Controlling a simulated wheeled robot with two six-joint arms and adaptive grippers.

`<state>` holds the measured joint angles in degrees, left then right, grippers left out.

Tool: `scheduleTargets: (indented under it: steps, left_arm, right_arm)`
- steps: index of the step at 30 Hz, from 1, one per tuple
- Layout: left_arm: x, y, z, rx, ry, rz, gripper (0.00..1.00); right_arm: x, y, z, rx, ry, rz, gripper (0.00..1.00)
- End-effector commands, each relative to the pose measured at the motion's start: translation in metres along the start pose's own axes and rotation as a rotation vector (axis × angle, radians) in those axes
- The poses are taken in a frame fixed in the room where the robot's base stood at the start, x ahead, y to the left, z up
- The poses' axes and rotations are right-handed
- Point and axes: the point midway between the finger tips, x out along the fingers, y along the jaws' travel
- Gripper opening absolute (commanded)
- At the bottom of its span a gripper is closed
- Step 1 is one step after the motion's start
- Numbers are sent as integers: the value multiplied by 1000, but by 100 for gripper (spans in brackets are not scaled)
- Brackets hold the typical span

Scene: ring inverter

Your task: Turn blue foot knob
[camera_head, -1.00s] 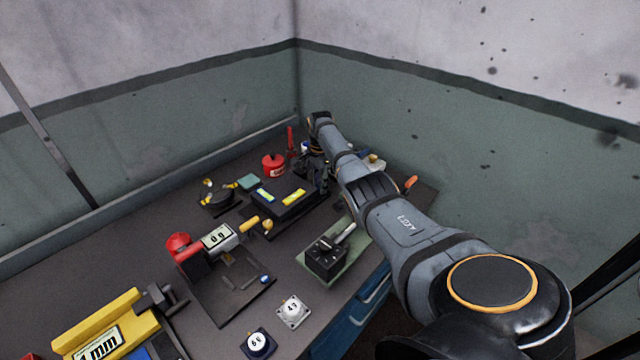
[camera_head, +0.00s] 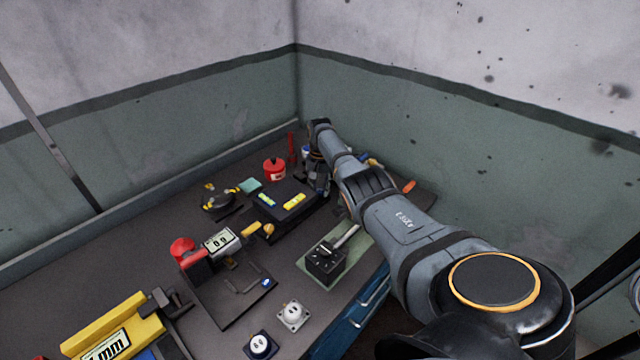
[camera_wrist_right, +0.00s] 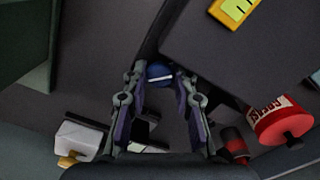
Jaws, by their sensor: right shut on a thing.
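The blue foot knob (camera_wrist_right: 159,71) is a small round blue part with a pale line across it, at the lower edge of a dark platform (camera_wrist_right: 235,65) in the right wrist view. My right gripper (camera_wrist_right: 160,80) is shut on it, one finger on each side. In the head view my right gripper (camera_head: 318,180) is at the far right corner of the dark platform (camera_head: 275,220), which carries two yellow-marked levels (camera_head: 294,201). The knob is hidden there by the gripper. My left gripper is not in view.
A red canister (camera_head: 274,170) stands just behind the platform. It also shows near the fingers in the right wrist view (camera_wrist_right: 280,122). A black box with a lever (camera_head: 325,262) sits on a green mat in front. Walls close off the back and right.

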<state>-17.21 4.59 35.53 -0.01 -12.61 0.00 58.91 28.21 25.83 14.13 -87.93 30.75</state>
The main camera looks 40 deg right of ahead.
Motion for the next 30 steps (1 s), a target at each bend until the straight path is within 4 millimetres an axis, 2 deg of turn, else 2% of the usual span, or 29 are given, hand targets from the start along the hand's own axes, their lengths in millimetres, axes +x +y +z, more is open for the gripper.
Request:
scheduleTargets:
  steps: [12,28,29,30]
  left_arm:
    - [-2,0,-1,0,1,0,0]
    - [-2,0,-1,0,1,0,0]
    - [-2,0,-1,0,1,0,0]
    - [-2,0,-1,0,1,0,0]
  right_arm:
    - [0,0,0,-174,1,-1,0]
    - [-1,0,0,-197,2,-1,0]
    - [-1,0,0,-196,2,-1,28]
    - [-1,0,0,-196,2,-1,34]
